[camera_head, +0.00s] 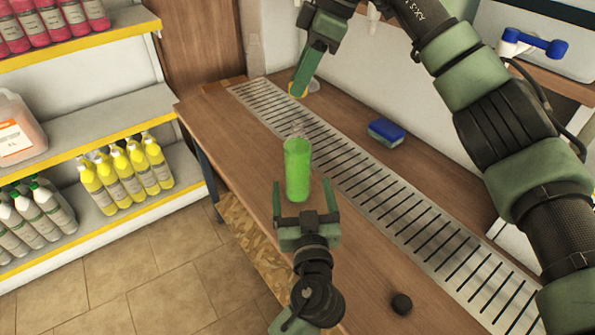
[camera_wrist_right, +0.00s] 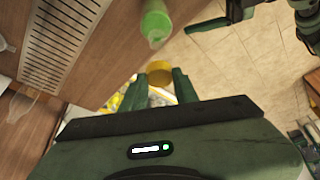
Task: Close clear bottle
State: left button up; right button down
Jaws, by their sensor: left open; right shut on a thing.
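The clear bottle (camera_head: 298,170) holds green liquid and stands upright on the wooden table, its top looking uncapped. It also shows at the top of the right wrist view (camera_wrist_right: 156,22). My left gripper (camera_head: 304,192) is open at the bottle's near side, with one finger to each side of its base; whether they touch is unclear. My right gripper (camera_head: 298,92) is shut on a yellow cap (camera_wrist_right: 159,70), held beyond the bottle and apart from it. In the head view only a sliver of that cap shows.
A slotted metal grate (camera_head: 400,205) runs along the table. A blue sponge (camera_head: 386,131) lies behind it. A small black round thing (camera_head: 401,304) lies near the front. Shelves with yellow bottles (camera_head: 126,176) stand at left. A clear funnel-like thing (camera_wrist_right: 20,106) shows in the wrist view.

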pick_arm(q)
jog(key=w+a, duration=0.1)
jog(key=w, duration=1.1)
jog(key=shift+a, duration=0.15)
grip_shut()
pick_arm(e)
send_over(301, 135)
jog(key=w, duration=0.1)
jog(key=shift+f, duration=2.35)
